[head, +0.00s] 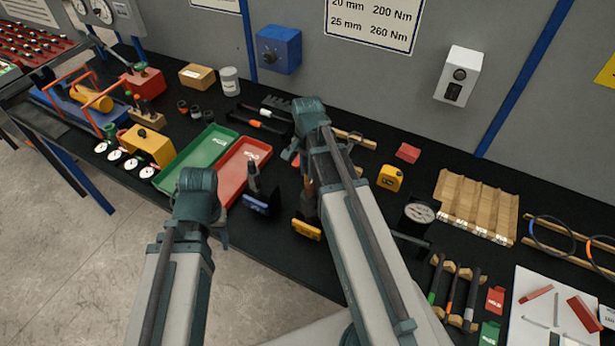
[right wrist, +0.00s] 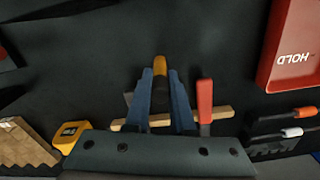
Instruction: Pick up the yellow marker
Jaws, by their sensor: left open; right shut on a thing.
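The yellow marker (right wrist: 160,66) shows in the right wrist view, its yellow end standing out between the blue fingers of my right gripper (right wrist: 160,78). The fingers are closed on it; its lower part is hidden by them. A red marker (right wrist: 204,98) is just right of the fingers, by a wooden bar (right wrist: 218,114). In the head view my right gripper (head: 312,118) is over the bench, and my own arm hides the marker. My left gripper (head: 196,186) is over the front edge of the bench, open, its fingertips mostly hidden.
A green tray (head: 198,160) and a red tray (head: 236,178) lie between the arms and a yellow block (head: 148,146). A yellow tape measure (head: 390,178) and a wooden slotted board (head: 470,205) lie to the right. The wall stands behind the bench.

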